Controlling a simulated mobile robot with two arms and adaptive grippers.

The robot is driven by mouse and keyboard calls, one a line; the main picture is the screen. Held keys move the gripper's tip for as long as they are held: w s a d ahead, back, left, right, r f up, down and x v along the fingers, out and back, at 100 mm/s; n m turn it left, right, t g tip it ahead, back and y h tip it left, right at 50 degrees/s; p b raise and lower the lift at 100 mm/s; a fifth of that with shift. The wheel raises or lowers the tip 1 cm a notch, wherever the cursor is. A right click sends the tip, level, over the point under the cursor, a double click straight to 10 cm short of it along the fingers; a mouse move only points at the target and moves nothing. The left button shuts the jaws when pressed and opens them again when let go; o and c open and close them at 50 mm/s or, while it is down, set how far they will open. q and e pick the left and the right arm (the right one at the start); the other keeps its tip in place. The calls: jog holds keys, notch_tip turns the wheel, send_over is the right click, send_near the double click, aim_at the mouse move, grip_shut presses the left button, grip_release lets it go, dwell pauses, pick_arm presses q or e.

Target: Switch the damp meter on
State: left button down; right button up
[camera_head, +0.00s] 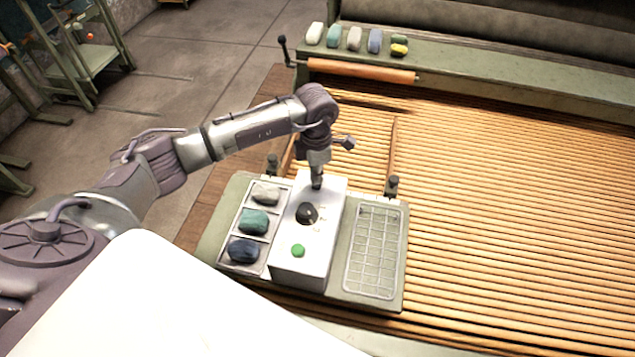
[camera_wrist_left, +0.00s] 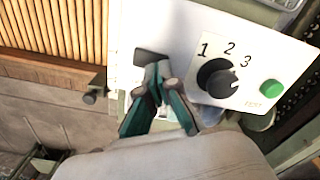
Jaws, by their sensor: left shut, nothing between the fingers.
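The damp meter is a white box (camera_head: 325,235) on a grey-green board. On its top are a black dial (camera_head: 307,212) and a green button (camera_head: 298,250). In the left wrist view, the dial (camera_wrist_left: 218,79) has the numbers 1, 2 and 3 around it, and the green button (camera_wrist_left: 271,88) sits to its right. A dark rectangular part (camera_wrist_left: 152,61) lies on the panel left of the dial. My left gripper (camera_head: 317,184) is shut and empty, pointing down over the far end of the box. Its fingertips (camera_wrist_left: 158,76) are over or at the dark part; contact is unclear.
A tray (camera_head: 237,262) with grey, teal and dark blue lumps lies left of the box. A wire grid (camera_head: 374,250) lies right of it. Wooden slats (camera_head: 480,210) spread to the right. Several coloured blocks (camera_head: 354,39) sit on the back rail above an orange roller (camera_head: 360,70).

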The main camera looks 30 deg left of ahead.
aim_at(316, 186)
pick_arm(q)
jog(key=shift+f+b, duration=0.95)
jog(key=shift+f, duration=0.25)
dwell(0.4)
jog(key=shift+s, duration=0.1)
jog(key=shift+r+p, duration=0.6)
jog(key=shift+r, duration=0.2)
jog(key=shift+r+p, duration=1.65)
jog(key=shift+r, duration=1.1)
jog(key=shift+f, duration=0.1)
